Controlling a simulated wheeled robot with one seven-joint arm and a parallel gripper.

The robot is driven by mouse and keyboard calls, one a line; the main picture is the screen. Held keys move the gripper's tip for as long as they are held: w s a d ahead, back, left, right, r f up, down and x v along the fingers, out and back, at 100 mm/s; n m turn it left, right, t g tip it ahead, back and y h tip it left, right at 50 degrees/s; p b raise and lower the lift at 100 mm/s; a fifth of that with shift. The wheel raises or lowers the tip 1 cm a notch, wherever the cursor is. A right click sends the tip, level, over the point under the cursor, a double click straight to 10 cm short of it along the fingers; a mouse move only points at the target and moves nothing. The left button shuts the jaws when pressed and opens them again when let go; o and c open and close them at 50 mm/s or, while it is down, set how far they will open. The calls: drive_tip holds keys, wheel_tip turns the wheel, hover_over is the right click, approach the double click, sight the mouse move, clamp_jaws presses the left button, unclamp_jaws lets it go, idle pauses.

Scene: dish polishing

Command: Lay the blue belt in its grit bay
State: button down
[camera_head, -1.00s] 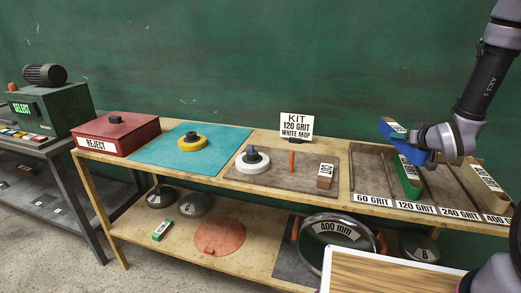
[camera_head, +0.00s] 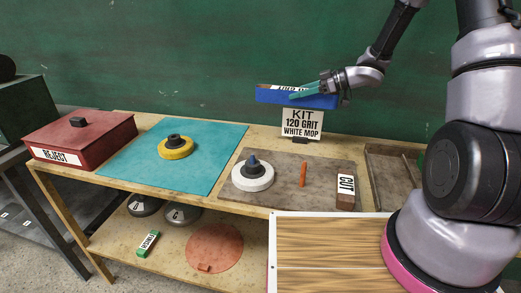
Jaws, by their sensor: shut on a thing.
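The blue belt (camera_head: 270,97) is a long blue block with a white label on top; the label is too slanted to read. My gripper (camera_head: 318,89) is shut on it, with a teal finger along its near side. It is held in the air above the kit sign, in front of the green wall. The grit bay tray (camera_head: 372,160) is on the bench at the right. Only its left part shows; my arm hides the other bays and their labels.
The kit sign (camera_head: 302,122) reads 120 GRIT, WHITE MOP. A white mop (camera_head: 253,180), an orange stick (camera_head: 303,174) and a CUT block (camera_head: 346,193) are on a brown mat. A yellow mop (camera_head: 176,150) is on a teal mat (camera_head: 215,150); the REJECT box (camera_head: 85,135) is farther left.

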drive_tip(key=f, duration=1.3)
drive_tip(key=shift+w+a, duration=0.1)
drive_tip(key=shift+a, duration=0.15)
drive_tip(key=shift+f, duration=2.35)
drive_tip(key=shift+f, duration=0.2)
drive_tip(key=c, duration=0.5)
unclamp_jaws()
drive_tip(key=shift+r, duration=0.15)
drive_tip(key=shift+d+r, duration=0.15)
drive_tip(key=shift+d, duration=0.25)
drive_tip(key=v, duration=1.1)
drive_tip(key=shift+d, duration=0.15)
